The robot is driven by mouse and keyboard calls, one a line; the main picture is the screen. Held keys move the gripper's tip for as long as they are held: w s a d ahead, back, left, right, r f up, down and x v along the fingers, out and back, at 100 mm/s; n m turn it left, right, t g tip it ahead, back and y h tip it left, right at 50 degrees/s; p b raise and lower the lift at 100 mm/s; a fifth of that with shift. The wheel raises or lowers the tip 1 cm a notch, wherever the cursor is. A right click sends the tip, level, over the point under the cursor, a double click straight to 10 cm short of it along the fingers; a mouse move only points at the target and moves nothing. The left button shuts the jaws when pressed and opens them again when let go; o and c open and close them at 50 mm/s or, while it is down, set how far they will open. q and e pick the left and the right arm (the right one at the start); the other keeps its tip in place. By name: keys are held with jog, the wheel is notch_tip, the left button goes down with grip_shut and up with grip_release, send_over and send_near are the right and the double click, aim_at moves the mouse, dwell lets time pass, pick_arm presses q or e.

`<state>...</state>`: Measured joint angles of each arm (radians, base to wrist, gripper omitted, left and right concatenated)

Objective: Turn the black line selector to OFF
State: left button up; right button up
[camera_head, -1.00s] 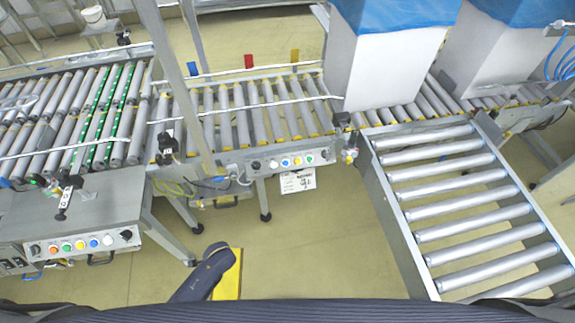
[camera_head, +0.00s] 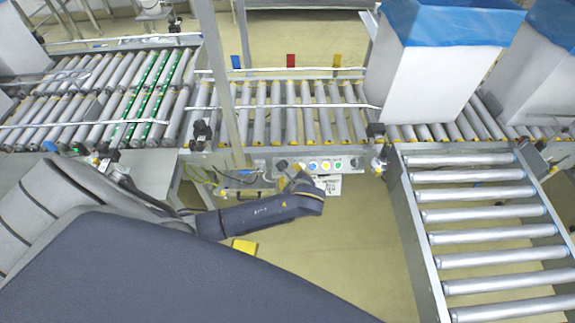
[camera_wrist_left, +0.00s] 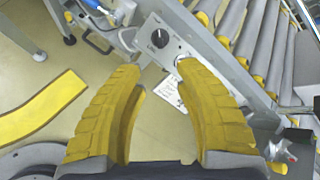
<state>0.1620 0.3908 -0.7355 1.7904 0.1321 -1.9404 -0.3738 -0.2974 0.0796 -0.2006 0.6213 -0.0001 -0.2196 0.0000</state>
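The black line selector (camera_wrist_left: 159,38) is a round black knob on the grey control panel (camera_wrist_left: 165,22) in the left wrist view. In the head view the selector (camera_head: 281,165) shows at the left end of the panel (camera_head: 350,160), beside several coloured buttons. My left gripper (camera_wrist_left: 160,78) is open, its two yellow fingers apart, with the knob ahead of and between the fingertips, not touched. In the head view the left gripper (camera_head: 300,179) is in front of the panel's left part, and its fingers are mostly hidden. My right gripper is not in view.
Roller conveyors (camera_head: 290,115) run behind the panel. A roller branch (camera_head: 485,215) extends toward me at right. White boxes with blue liners (camera_head: 430,85) stand on the line. A yellow strip (camera_wrist_left: 40,105) is low at left. A metal post (camera_head: 222,85) rises near the panel.

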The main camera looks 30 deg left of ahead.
pick_arm(q)
jog(key=x, duration=1.4)
jog(key=shift+w+f, duration=0.1)
jog(key=shift+w, duration=0.1)
jog(key=shift+o, duration=0.4)
grip_shut()
